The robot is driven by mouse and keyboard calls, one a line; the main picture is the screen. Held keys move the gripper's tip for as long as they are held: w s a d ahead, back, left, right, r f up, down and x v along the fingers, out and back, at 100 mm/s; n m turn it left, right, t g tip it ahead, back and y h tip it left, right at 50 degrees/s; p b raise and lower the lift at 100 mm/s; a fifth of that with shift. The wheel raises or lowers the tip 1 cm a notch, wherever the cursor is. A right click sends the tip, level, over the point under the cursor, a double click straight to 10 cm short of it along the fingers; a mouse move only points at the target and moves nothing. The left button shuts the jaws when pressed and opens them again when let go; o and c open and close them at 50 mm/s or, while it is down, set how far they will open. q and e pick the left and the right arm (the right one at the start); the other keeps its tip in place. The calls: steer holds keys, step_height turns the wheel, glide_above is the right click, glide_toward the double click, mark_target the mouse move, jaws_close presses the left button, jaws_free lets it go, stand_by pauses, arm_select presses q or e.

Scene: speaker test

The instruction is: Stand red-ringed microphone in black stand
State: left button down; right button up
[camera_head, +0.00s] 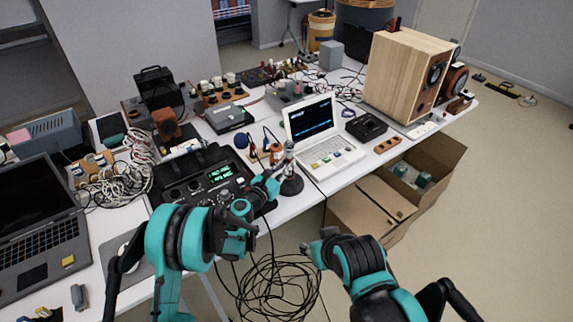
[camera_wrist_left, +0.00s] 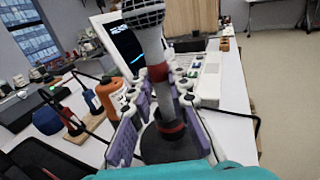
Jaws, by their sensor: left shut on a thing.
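The red-ringed microphone (camera_wrist_left: 152,42) is upright in the left wrist view, with a mesh head, grey body and red ring. Its head also shows in the head view (camera_head: 289,146). My left gripper (camera_wrist_left: 158,105) is shut on the microphone, its purple-padded fingers on either side of the shaft. The black stand (camera_head: 291,186) is on the table's front edge, directly under the microphone. Its dark round base also shows in the left wrist view (camera_wrist_left: 168,148). I cannot tell whether the shaft's lower end is seated in it. My right gripper (camera_head: 314,248) is off the table's front, its fingers unclear.
A white laptop (camera_head: 325,150) is just behind the stand. A black device with a green display (camera_head: 205,182) is to the left. An orange bottle (camera_wrist_left: 109,95) and a blue round object (camera_wrist_left: 47,120) are near. An open cardboard box (camera_head: 425,180) and coiled cables (camera_head: 270,290) are below.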

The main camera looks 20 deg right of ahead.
arm_select(q)
steer(key=shift+f, duration=0.45)
stand_by(0.3)
steer(key=c, duration=1.4)
jaws_free()
steer(key=shift+o, duration=0.2)
steer(key=v, duration=0.7)
steer(key=shift+s+a, duration=0.15)
steer(key=shift+a, duration=0.05)
steer(key=s+a+r+m+g+y, duration=0.35)
steer(key=s+a+r+m, duration=0.55)
steer(key=m, duration=0.4)
steer(key=s+a+f+m+g+y, duration=0.1)
steer(key=s+a+m+y, duration=0.8)
steer(key=s+a, duration=1.2)
steer(key=a+m, duration=0.2)
steer(key=m, duration=0.2)
steer(key=shift+s+f+m+g+y, duration=0.3)
steer(key=shift+s+g+y, duration=0.05)
steer(key=shift+s, duration=0.05)
